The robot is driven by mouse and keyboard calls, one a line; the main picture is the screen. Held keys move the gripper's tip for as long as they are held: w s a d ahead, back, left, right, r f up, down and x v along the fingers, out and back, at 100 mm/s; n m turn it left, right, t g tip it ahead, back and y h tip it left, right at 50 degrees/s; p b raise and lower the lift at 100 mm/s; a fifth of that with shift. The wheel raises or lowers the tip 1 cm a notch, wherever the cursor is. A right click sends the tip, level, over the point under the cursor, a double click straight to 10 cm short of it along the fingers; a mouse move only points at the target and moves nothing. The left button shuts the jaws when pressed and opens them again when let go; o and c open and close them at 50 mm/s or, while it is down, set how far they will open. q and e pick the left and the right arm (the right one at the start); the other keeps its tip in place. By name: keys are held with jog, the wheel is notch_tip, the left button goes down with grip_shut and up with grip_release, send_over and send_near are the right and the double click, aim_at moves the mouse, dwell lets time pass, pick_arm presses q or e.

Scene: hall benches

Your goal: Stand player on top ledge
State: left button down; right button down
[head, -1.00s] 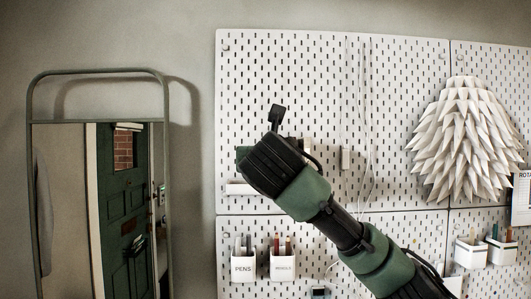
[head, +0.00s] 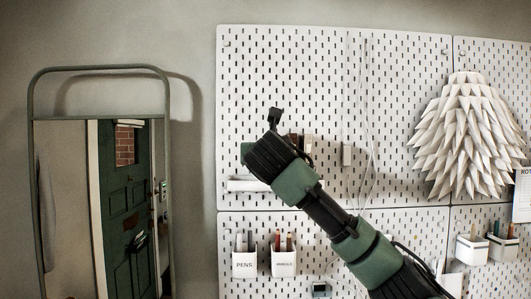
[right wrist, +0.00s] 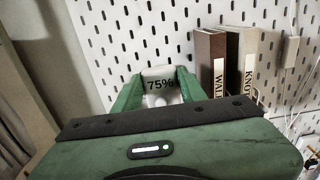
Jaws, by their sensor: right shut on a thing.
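My right gripper (right wrist: 157,84) is shut on a small white thing marked "75%" (right wrist: 160,85), which I take to be the player. It sits upright between the two green fingers in the right wrist view, in front of the pegboard. In the head view my right arm comes in from the lower right, and its wrist hides the player and the fingertips. A white ledge (head: 250,184) on the upper left pegboard panel shows just below the wrist. I cannot tell whether the player touches it. My left gripper is out of view.
A brown book (right wrist: 209,62) and a cream book (right wrist: 258,62) stand just right of the gripper. White pen cups (head: 244,265) hang below the ledge. A cable hangs to the right. A spiky white paper shade (head: 470,140) is at far right, a framed mirror (head: 98,200) at left.

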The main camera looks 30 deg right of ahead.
jog(key=shift+x, duration=1.1)
jog(key=shift+f+b, duration=0.95)
jog(key=shift+f, duration=1.15)
jog(key=c, duration=0.7)
grip_release()
jog(key=shift+c, duration=0.2)
jog(key=shift+s, duration=0.15)
